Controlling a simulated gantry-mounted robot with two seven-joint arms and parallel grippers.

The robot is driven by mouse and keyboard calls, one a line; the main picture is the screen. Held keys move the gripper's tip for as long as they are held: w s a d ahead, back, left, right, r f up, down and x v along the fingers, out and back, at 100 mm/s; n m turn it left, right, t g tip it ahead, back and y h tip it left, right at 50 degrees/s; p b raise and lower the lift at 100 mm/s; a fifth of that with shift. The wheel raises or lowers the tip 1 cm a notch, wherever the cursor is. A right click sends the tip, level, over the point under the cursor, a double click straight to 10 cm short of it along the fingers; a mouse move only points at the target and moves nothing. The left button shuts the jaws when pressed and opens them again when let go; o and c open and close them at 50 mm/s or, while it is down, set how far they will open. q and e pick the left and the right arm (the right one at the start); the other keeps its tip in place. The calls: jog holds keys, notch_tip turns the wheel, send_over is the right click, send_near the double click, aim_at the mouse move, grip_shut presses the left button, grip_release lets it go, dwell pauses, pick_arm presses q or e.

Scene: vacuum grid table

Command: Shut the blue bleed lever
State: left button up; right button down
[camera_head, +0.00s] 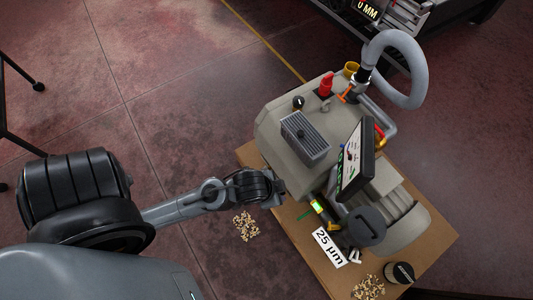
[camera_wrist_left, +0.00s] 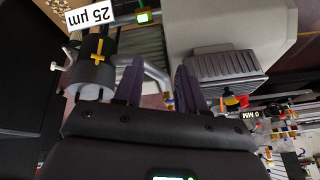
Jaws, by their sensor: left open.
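I cannot make out a blue lever in either view. The grey vacuum machine (camera_head: 274,130) stands on a wooden board and carries several coloured handles. My left gripper (camera_head: 280,188) is at the machine's near left side, apart from the handles as far as I can tell. In the left wrist view its two dark fingers (camera_wrist_left: 157,82) are spread with nothing between them. Behind them run a grey pipe (camera_wrist_left: 156,72) and a dark round part with a yellow handle (camera_wrist_left: 97,52). My right gripper is not in view.
An orange lever (camera_head: 346,97) and a red knob (camera_head: 326,85) sit at the machine's back. A tilted screen (camera_head: 354,160) stands up from its middle. A "25 µm" card (camera_head: 328,247), wood chips (camera_head: 246,226) and a black tin (camera_head: 399,272) lie around the front.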

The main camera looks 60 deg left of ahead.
pick_arm(q)
jog(key=shift+s+n, duration=0.3)
jog(key=shift+s, duration=0.85)
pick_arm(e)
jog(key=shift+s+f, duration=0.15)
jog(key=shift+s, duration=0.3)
pick_arm(q)
jog(key=shift+w, duration=0.1)
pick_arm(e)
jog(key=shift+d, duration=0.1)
